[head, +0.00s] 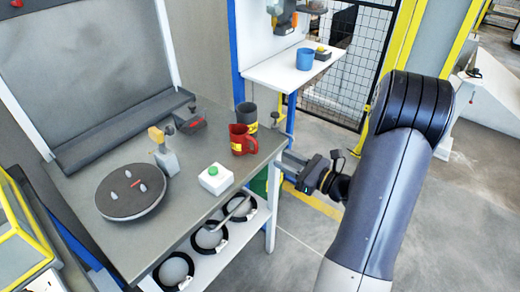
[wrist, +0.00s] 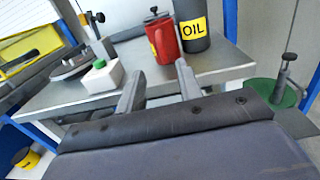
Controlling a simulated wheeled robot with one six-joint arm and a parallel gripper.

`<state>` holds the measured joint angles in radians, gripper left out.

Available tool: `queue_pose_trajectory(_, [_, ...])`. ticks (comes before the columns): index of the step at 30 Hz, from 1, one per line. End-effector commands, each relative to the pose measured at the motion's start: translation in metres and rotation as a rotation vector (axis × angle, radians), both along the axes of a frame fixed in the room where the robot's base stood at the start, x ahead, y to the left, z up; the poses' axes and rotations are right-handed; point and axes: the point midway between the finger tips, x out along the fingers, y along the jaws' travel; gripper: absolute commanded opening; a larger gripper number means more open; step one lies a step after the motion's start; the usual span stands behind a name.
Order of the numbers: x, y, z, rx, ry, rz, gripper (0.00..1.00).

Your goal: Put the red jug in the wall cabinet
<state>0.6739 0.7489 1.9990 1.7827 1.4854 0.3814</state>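The red jug (head: 242,141) stands upright near the right edge of the grey workbench (head: 185,208), with a yellow label on its side. In the wrist view the red jug (wrist: 164,42) stands ahead, beyond my fingertips. My gripper (head: 290,165) is just off the bench's right edge, to the right of the jug. In the wrist view the two fingers of my gripper (wrist: 160,78) are apart with nothing between them. I cannot make out a wall cabinet for certain in either view.
A dark grey can (head: 246,112) marked OIL in the wrist view (wrist: 192,28) stands close behind the jug. A white box with a green button (head: 215,179) and a round dark plate (head: 131,191) are on the bench. A white shelf (head: 300,70) holds a blue mug (head: 305,59).

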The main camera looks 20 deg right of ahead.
Motion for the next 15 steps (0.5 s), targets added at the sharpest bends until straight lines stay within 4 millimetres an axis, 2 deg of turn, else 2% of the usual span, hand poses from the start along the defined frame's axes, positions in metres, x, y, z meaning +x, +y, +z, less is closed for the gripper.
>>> queue_pose_trajectory(7, [0.015,-0.007,-0.012,0.000,0.002,0.152,0.34])
queue_pose_trajectory(15, [0.039,0.021,-0.011,0.001,0.004,0.164,0.34])
